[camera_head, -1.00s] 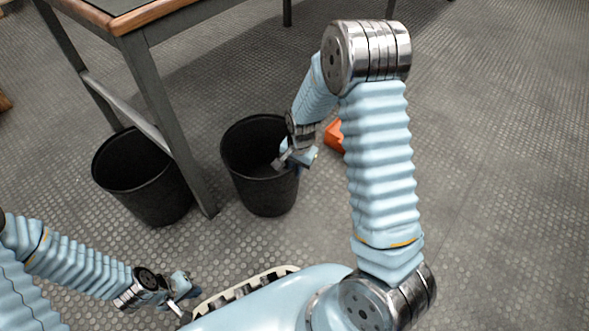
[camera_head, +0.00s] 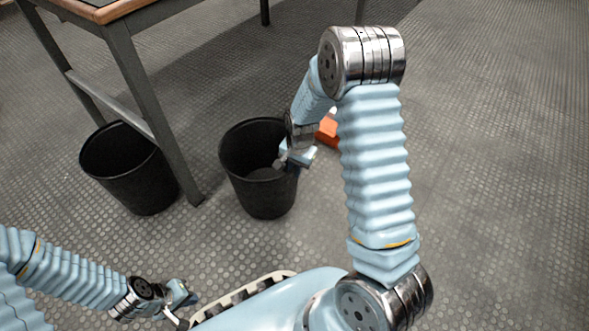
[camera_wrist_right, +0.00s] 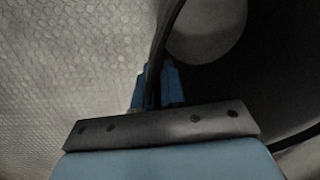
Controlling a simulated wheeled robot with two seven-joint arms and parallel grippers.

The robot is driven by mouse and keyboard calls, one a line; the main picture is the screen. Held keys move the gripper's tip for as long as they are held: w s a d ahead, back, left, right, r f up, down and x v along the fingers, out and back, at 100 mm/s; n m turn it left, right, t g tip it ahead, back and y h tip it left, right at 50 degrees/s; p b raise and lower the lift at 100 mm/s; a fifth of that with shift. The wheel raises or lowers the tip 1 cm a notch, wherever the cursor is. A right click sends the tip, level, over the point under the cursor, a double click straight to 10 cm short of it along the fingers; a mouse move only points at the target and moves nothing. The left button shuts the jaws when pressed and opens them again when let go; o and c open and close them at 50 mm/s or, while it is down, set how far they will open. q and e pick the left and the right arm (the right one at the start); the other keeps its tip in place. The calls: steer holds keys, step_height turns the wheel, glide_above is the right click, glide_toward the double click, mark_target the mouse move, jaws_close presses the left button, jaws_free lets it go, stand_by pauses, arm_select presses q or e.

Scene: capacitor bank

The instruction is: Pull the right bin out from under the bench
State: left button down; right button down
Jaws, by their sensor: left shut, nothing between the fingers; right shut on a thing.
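The right bin (camera_head: 262,195) is a black, open-topped bin standing upright on the floor, right of the bench's front leg and clear of the bench top. My right gripper (camera_head: 282,163) is shut on its rim at the right side. In the right wrist view the bin's rim (camera_wrist_right: 171,28) runs between the blue fingers (camera_wrist_right: 158,88), and the dark inside lies to the right. The bench (camera_head: 150,105) has grey metal legs and a wood-edged top, cut off by the picture's upper left. My left gripper (camera_head: 186,312) is shut and empty, low at the left, away from both bins.
An orange object (camera_head: 328,131) lies on the floor behind my right arm, partly hidden. The floor at the right is clear.

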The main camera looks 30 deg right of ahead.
steer(key=c, duration=1.1)
jaws_free()
steer(key=shift+c, duration=0.2)
step_height(320, 180, up, 14)
steer(key=s+p, duration=0.1)
steer(key=p, duration=0.3)
steer(key=shift+d+f, duration=0.15)
steer(key=shift+d, duration=0.2)
